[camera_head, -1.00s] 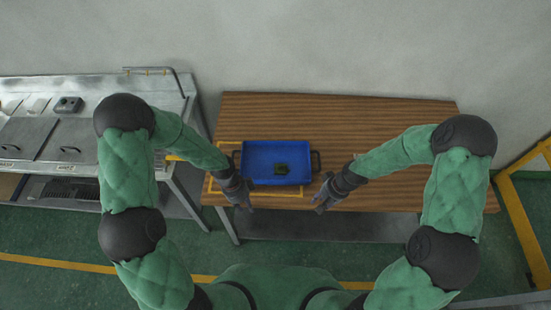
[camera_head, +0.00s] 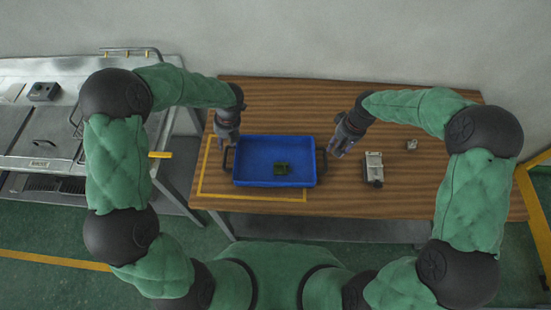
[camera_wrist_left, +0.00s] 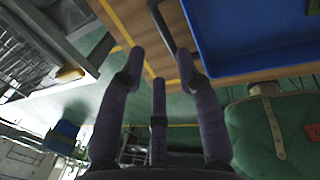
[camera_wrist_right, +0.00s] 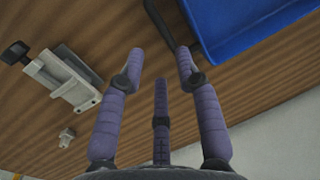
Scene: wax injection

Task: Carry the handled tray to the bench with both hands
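My left gripper (camera_head: 228,140) is open beside the left handle (camera_head: 227,162). In the left wrist view that handle (camera_wrist_left: 160,22) shows just beyond the spread fingers (camera_wrist_left: 162,65). My right gripper (camera_head: 341,147) is open to the right of the right handle (camera_head: 322,163). In the right wrist view the handle (camera_wrist_right: 160,22) lies just past the open fingers (camera_wrist_right: 160,68). Neither gripper holds anything.
A yellow line (camera_head: 250,197) on the tabletop borders the tray's left and front. A grey metal device (camera_head: 374,168) and a small grey part (camera_head: 411,144) are to the right. A steel counter (camera_head: 70,130) is at the left, and a yellow frame (camera_head: 540,220) at the right.

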